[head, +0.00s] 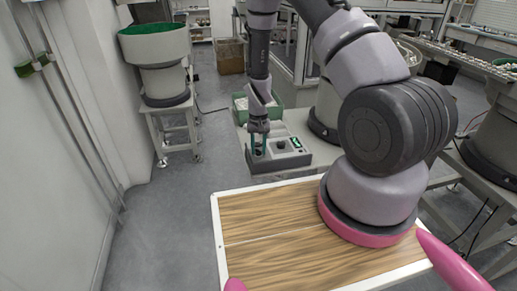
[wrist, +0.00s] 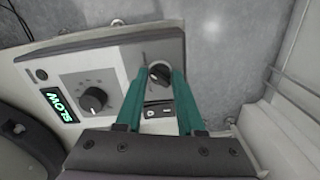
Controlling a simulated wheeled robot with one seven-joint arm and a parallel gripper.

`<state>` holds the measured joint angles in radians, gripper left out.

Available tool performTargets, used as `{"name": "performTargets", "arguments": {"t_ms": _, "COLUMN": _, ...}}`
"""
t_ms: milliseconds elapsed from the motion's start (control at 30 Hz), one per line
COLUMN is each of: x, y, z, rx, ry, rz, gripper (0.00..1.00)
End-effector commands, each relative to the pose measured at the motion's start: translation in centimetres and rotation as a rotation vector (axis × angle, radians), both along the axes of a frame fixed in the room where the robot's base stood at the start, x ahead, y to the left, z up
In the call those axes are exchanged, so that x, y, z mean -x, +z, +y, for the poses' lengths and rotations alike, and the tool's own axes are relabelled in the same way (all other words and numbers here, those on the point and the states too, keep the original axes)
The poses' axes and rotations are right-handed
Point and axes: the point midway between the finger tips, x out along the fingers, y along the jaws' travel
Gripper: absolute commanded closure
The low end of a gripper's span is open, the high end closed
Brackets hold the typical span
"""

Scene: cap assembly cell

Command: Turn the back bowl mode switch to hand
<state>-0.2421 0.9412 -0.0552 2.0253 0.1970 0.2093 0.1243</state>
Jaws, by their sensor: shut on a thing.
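The grey control box (head: 287,163) stands on a light table in the head view. In the wrist view its sloping panel (wrist: 115,62) fills the upper left. The mode switch (wrist: 159,71) is a small dark round knob with a pale mark, near the panel's right end. My gripper (wrist: 160,76) has its two teal fingers shut on this knob, one on each side. In the head view my gripper (head: 258,146) points down onto the left end of the box, and the knob is hidden there. The lettering around the knob cannot be read.
Beside the switch are a larger dial (wrist: 94,100), a green display reading SLOW (wrist: 60,105) and a small rocker switch (wrist: 157,110). A green bin (head: 270,114) sits behind the box. A green-lined bowl feeder (head: 155,45) stands at the back left, with open floor before it.

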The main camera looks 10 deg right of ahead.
Motion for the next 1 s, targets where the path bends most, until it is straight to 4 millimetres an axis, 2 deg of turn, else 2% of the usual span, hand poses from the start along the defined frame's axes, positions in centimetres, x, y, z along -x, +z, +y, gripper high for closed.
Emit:
{"name": "performTargets", "arguments": {"t_ms": 200, "x": -0.1, "y": 0.1, "z": 0.0, "rx": 0.0, "ry": -0.002, "rz": -0.002, "gripper": 1.0}}
{"name": "performTargets", "arguments": {"t_ms": 233, "x": -0.1, "y": 0.1, "z": 0.0, "rx": -0.001, "ry": -0.002, "rz": -0.002, "gripper": 0.59}}
{"name": "performTargets", "arguments": {"t_ms": 300, "x": -0.1, "y": 0.1, "z": 0.0, "rx": 0.0, "ry": -0.001, "rz": -0.001, "gripper": 0.36}}
{"name": "performTargets", "arguments": {"t_ms": 667, "x": -0.1, "y": 0.3, "z": 0.0, "rx": 0.0, "ry": 0.001, "rz": -0.001, "gripper": 0.36}}
{"name": "performTargets", "arguments": {"t_ms": 767, "x": -0.1, "y": 1.4, "z": 0.0, "rx": -0.001, "ry": 0.001, "rz": -0.002, "gripper": 0.36}}
{"name": "performTargets", "arguments": {"t_ms": 1000, "x": -0.1, "y": 6.2, "z": 0.0, "rx": -0.001, "ry": 0.002, "rz": -0.005, "gripper": 0.36}}
